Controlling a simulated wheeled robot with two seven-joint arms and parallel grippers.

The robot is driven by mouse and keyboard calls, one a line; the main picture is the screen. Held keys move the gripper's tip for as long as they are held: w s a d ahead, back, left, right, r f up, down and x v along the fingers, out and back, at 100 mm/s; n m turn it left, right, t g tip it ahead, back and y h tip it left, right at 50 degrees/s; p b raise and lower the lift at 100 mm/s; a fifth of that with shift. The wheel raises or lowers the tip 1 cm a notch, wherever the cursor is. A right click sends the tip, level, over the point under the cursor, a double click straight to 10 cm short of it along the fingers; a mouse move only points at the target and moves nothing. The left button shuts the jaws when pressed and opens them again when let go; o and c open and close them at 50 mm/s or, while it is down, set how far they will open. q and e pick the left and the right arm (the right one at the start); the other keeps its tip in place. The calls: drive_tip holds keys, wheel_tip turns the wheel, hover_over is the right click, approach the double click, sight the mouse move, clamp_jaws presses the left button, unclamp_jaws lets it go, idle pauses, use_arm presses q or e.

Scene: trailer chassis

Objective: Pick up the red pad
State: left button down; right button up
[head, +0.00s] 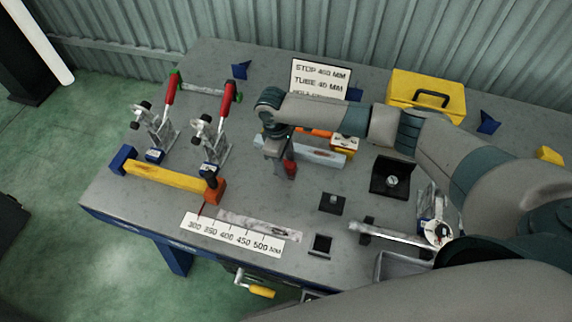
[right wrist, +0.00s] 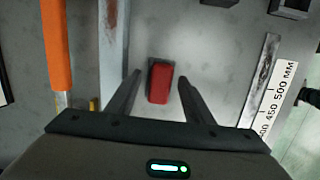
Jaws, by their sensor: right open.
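The red pad (right wrist: 160,82) lies on the grey table. In the right wrist view it sits between and slightly beyond the two open fingers of my right gripper (right wrist: 160,82), with a gap on both sides. In the head view the red pad (head: 290,167) shows just beside my right gripper (head: 284,158), which points down over the table and hides part of the pad's surroundings. My left gripper is not in view.
A grey metal tube (head: 318,152) and an orange bar (right wrist: 57,45) lie close beside the pad. A scale plate (head: 232,234), a yellow bar (head: 163,177) and red-handled clamps (head: 171,88) are to the left. A yellow toolbox (head: 425,94) stands at the back.

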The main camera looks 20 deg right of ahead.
drive_tip(key=shift+f, duration=0.25)
clamp_jaws()
drive_tip(key=shift+r, duration=0.15)
